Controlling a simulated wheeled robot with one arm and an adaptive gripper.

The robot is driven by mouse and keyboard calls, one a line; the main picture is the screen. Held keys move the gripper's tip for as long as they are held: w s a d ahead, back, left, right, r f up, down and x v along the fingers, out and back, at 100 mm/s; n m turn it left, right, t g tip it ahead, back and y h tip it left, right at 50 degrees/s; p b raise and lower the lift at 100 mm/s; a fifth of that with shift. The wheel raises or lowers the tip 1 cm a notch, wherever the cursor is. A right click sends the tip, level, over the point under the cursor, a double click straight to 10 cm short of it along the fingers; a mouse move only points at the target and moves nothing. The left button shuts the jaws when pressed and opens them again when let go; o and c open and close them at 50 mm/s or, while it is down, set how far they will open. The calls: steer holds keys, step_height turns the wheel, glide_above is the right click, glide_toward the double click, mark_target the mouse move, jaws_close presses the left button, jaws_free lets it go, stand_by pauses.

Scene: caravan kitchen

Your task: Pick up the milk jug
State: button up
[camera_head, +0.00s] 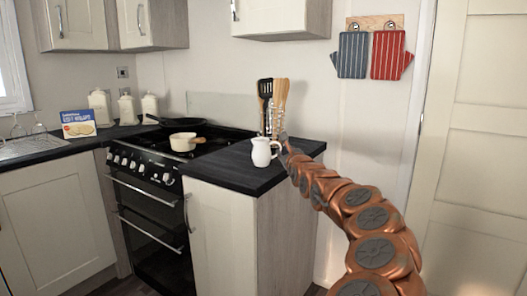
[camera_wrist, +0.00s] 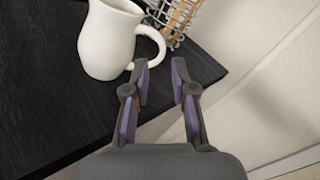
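The milk jug (camera_head: 262,152) is a small white jug standing upright on the dark worktop, near its front edge. Its handle is on the right side. In the wrist view the jug (camera_wrist: 107,42) is at the upper left, with its handle pointing at my gripper (camera_wrist: 161,68). My gripper's two fingers are apart with nothing between them. The left fingertip is close to the lower end of the handle; I cannot tell whether it touches. In the head view my gripper is small, just right of the jug, and its fingers are hard to make out.
A wire utensil holder (camera_wrist: 178,18) stands behind the jug, with spatulas and wooden tools (camera_head: 279,97) in it. A cream saucepan (camera_head: 184,142) and a dark frying pan (camera_head: 174,121) are on the stove to the left. The worktop (camera_head: 222,167) left of the jug is clear.

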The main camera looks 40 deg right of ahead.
mark_target(280, 146)
steer(key=shift+w+d+r+p, duration=0.2)
steer(key=shift+w+p, duration=0.25)
steer(key=shift+p, duration=0.65)
steer(key=shift+w+f+p, duration=0.15)
steer(key=shift+p, duration=0.15)
steer(key=shift+d, duration=0.1)
steer(key=shift+w, duration=0.1)
steer(key=p+x, duration=0.1)
steer(key=p, duration=0.2)
steer(key=shift+w+d, duration=0.15)
steer(key=shift+w, duration=0.05)
steer(key=shift+p+x, duration=0.65)
steer(key=shift+x, duration=1.1)
jaws_close()
